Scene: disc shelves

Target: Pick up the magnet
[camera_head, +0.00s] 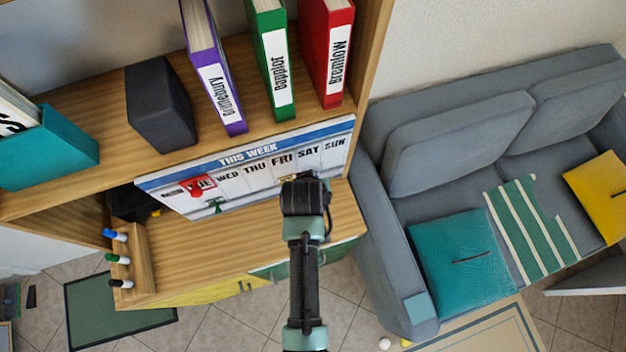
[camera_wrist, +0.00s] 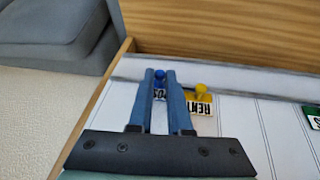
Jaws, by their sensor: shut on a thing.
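A weekly whiteboard (camera_head: 265,165) headed "THIS WEEK" leans upright in the shelf. In the wrist view, my gripper (camera_wrist: 160,77) is shut on a blue round-headed magnet (camera_wrist: 159,74), which sits between the fingertips at the board. A blue label with partly hidden letters shows just below it. A yellow magnet (camera_wrist: 202,88) with a yellow label is close to the right finger. A green label (camera_wrist: 313,115) shows at the right edge. In the head view, a red magnet (camera_head: 200,186) and a green magnet (camera_head: 215,205) are on the board, and my wrist hides the fingertips.
Above are a dark speaker-like block (camera_head: 160,105) and purple (camera_head: 213,70), green (camera_head: 271,60) and red (camera_head: 327,50) binders. A wooden pen holder (camera_head: 138,258) stands at the front left. A grey sofa (camera_head: 450,140) is on the right. The wooden top before the board is mostly clear.

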